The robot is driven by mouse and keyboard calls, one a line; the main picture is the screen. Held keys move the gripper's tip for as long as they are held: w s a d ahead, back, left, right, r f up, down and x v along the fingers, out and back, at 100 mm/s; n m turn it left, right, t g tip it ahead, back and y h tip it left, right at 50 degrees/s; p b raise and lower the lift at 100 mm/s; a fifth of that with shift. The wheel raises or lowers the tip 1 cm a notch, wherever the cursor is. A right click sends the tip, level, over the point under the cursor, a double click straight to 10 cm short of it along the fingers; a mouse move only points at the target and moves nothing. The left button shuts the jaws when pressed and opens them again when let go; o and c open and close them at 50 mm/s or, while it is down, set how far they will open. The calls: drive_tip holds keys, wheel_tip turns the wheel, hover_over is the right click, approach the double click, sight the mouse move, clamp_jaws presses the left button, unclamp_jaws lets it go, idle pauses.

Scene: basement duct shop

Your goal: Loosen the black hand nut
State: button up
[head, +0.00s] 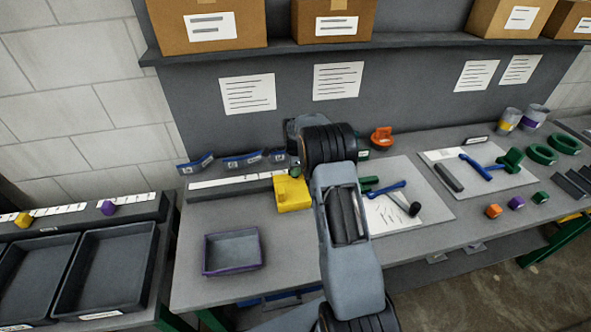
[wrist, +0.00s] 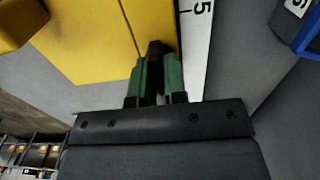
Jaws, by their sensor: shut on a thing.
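My gripper (wrist: 156,82) shows in the wrist view with its green fingers shut on a small black part, which looks like the black hand nut (wrist: 154,50). The fingers hide most of the nut, so its turn or tightness cannot be told. A yellow block (wrist: 100,38) lies right beside the fingers, to the left. In the head view the yellow block (head: 292,194) sits at the right end of the white scale strip (head: 232,183) on the bench. My arm hides most of the gripper and the nut there.
Small blue parts (head: 243,160) stand behind the scale. An empty grey tray (head: 232,252) lies in front on the bench (head: 195,290). A white sheet (head: 425,215) with tools lies right of my arm. Boxes (head: 208,22) stand on the shelf above.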

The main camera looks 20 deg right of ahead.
clamp_jaws()
drive_tip(key=shift+n, duration=0.3)
drive_tip(key=shift+f+n+b, duration=0.1)
drive_tip(key=shift+n+b, duration=0.65)
drive_tip(key=shift+n, duration=0.25)
drive_tip(key=n+b, duration=0.2)
drive_tip(key=n, duration=0.8)
drive_tip(key=shift+n+b, duration=0.3)
drive_tip(key=shift+n, duration=2.3)
